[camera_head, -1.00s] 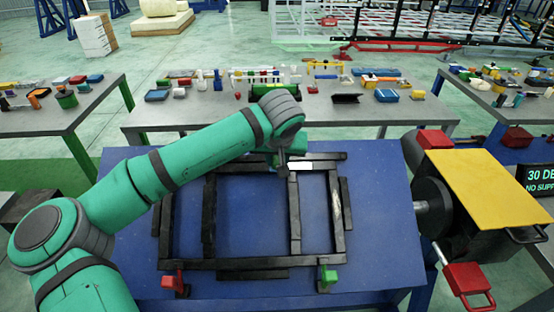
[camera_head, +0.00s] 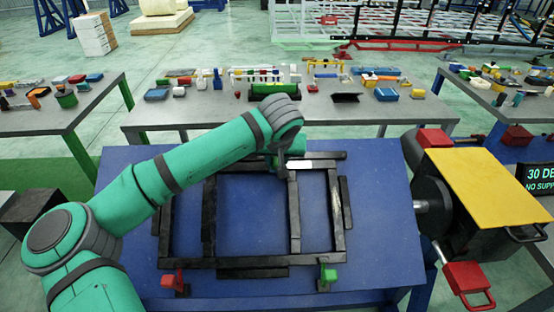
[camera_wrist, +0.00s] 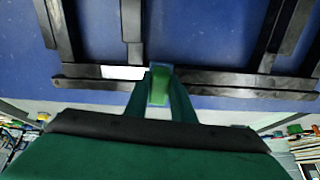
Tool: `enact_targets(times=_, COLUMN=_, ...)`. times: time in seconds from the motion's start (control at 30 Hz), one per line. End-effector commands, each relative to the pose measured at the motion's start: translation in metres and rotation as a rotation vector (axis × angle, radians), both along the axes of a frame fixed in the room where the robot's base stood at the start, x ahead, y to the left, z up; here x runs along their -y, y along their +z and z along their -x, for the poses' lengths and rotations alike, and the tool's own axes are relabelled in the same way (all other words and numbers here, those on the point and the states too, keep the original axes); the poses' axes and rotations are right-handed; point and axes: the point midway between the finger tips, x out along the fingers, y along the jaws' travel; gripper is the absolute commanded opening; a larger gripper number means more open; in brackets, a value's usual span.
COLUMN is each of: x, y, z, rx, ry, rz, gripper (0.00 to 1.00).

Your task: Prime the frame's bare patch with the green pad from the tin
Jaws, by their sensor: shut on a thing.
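The black frame (camera_head: 250,262) lies on the blue tilted table. Its bare patch (camera_head: 300,165) is a white strip on the far bar; it also shows in the wrist view (camera_wrist: 122,72). My gripper (camera_head: 281,164) is at the far bar, at the left end of the patch. In the wrist view my gripper (camera_wrist: 160,95) is shut on the green pad (camera_wrist: 160,84), which sits over the bar at the patch's right end there. Whether the pad touches the bar cannot be told. I cannot pick out the tin with certainty.
A red clamp (camera_head: 173,281) and a green clamp (camera_head: 328,276) stand at the frame's near edge. A machine with a yellow plate (camera_head: 488,187) is at the right. A grey table (camera_head: 215,117) with many small items stands behind, with others at both sides.

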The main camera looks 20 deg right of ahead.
Motion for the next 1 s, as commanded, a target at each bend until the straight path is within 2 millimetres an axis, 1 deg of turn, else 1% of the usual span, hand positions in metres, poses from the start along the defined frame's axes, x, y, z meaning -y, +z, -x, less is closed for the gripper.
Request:
enact_targets(times=0.27, x=0.002, y=-0.002, z=-0.001, rx=0.001, ry=-0.001, rz=0.000, gripper=0.04)
enact_targets(times=0.7, x=0.029, y=0.000, z=0.008, rx=0.001, ry=0.002, rz=0.001, gripper=0.04)
enact_targets(times=0.9, x=0.033, y=0.000, z=0.009, rx=0.000, ry=0.004, rz=0.000, gripper=0.04)
enact_targets(times=1.0, x=0.039, y=0.000, z=0.011, rx=0.000, ry=0.000, rz=0.000, gripper=0.04)
